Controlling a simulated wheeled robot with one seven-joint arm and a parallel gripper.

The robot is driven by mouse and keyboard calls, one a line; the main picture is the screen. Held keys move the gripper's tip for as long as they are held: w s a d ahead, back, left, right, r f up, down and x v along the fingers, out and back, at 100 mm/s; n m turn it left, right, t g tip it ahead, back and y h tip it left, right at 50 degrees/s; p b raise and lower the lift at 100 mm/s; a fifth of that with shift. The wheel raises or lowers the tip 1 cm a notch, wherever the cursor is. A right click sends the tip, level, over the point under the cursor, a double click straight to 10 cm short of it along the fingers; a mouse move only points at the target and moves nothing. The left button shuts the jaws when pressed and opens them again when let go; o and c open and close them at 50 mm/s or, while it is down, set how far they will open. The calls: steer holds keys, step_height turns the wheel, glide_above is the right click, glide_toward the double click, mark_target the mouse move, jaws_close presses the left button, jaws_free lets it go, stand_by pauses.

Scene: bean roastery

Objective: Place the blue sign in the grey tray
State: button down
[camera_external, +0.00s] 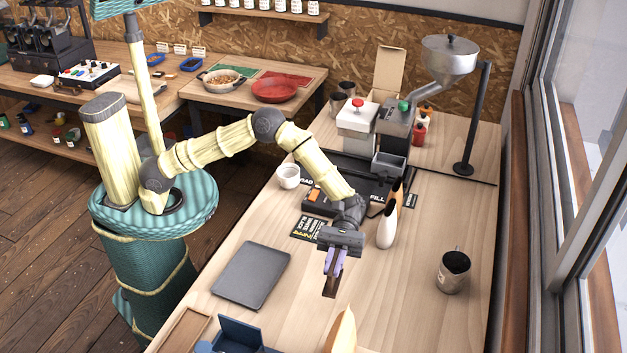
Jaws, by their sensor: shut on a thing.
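The grey tray (252,275) lies flat on the wooden table, left of my gripper and empty. My gripper (332,276) points down over the table to the right of the tray. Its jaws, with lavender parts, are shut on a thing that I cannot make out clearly. A dark brown patch shows just below the jaws; I cannot tell whether it is a held piece or shadow. A dark blue upright piece (240,334) stands at the front edge of the picture, partly cut off; I cannot tell whether it is the blue sign.
A pale bag-shaped thing (387,226) stands close right of my gripper, and another (342,331) in front. A dark cup (453,271) stands at the right. A black and yellow card (309,228) lies behind. A grinder (398,122) stands at the back. Table between gripper and cup is clear.

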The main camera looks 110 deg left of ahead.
steer(key=m+g+p, duration=0.1)
steer(key=g+p, duration=0.1)
steer(key=p, duration=0.2)
glide_above(251, 276)
steer(key=shift+a+r, duration=0.1)
steer(key=shift+r, duration=0.25)
steer(key=shift+f, duration=0.1)
step_height(251, 276, down, 6)
steer(key=shift+r, duration=0.15)
steer(key=shift+f, duration=2.05)
